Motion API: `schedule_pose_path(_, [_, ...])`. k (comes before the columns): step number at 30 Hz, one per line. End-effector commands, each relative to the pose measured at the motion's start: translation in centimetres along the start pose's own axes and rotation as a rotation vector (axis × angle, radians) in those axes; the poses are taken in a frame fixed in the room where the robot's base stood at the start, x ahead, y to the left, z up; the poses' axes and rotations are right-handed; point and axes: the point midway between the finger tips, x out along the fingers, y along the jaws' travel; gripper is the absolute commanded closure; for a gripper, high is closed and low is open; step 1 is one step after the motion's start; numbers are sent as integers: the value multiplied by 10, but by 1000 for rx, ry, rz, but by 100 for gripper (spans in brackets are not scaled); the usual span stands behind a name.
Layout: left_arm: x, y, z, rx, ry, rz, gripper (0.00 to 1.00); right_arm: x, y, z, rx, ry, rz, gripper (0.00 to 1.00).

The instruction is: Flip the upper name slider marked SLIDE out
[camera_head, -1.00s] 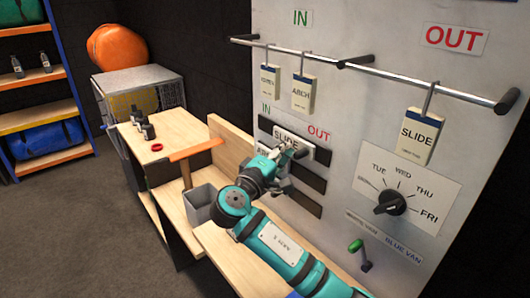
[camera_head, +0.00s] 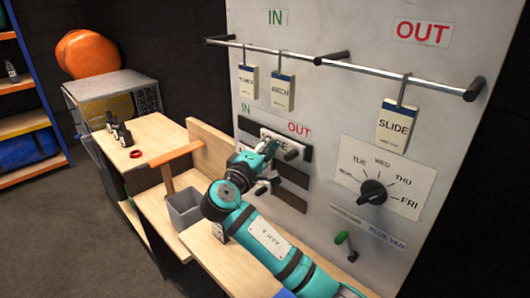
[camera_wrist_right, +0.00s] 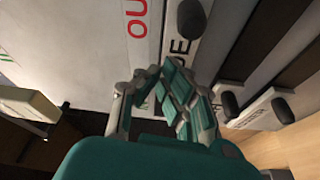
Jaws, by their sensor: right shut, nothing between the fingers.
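The upper name slider (camera_head: 276,136) is a white plate in the upper dark track of the board, under the red OUT mark. My right gripper (camera_head: 271,150) is at its lower left part and hides the first letters. Its black knob (camera_head: 291,154) is just right of the fingers. In the wrist view, the slider (camera_wrist_right: 180,48) shows an E, with the knob (camera_wrist_right: 191,18) ahead of my shut, empty fingers (camera_wrist_right: 158,72). The fingertips are close to the plate; I cannot tell whether they touch it. My left gripper is not in view.
Lower dark tracks (camera_head: 291,174) lie under the upper one, and another knobbed plate (camera_wrist_right: 262,108) is close beside my fingers. Above are a metal rail (camera_head: 290,51) with hanging tags and, to the right, a day dial (camera_head: 372,192). A green-handled crank (camera_head: 345,243) sticks out below.

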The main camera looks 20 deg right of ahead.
Motion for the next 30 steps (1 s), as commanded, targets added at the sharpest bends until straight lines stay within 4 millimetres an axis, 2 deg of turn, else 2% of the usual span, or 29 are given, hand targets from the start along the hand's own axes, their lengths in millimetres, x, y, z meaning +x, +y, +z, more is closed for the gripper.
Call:
schedule_pose_path(1, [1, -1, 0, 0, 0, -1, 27, 8, 2, -1, 0, 0, 2, 100])
schedule_pose_path(6, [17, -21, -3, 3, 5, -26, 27, -28, -4, -1, 4, 6, -2, 100])
schedule_pose_path(9, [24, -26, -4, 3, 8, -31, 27, -47, -3, -1, 4, 5, -1, 100])
schedule_pose_path(11, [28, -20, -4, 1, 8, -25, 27, -58, -3, -1, 4, 5, -2, 100])
schedule_pose_path(16, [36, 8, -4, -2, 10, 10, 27, -84, -2, -1, 2, 5, -2, 100])
schedule_pose_path(20, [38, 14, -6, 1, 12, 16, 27, -93, 0, -1, 2, 4, 0, 100])
schedule_pose_path(27, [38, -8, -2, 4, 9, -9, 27, -95, 2, -1, 1, 3, 1, 100])
schedule_pose_path(30, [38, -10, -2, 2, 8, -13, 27, -95, 2, -1, 0, 3, 1, 100])
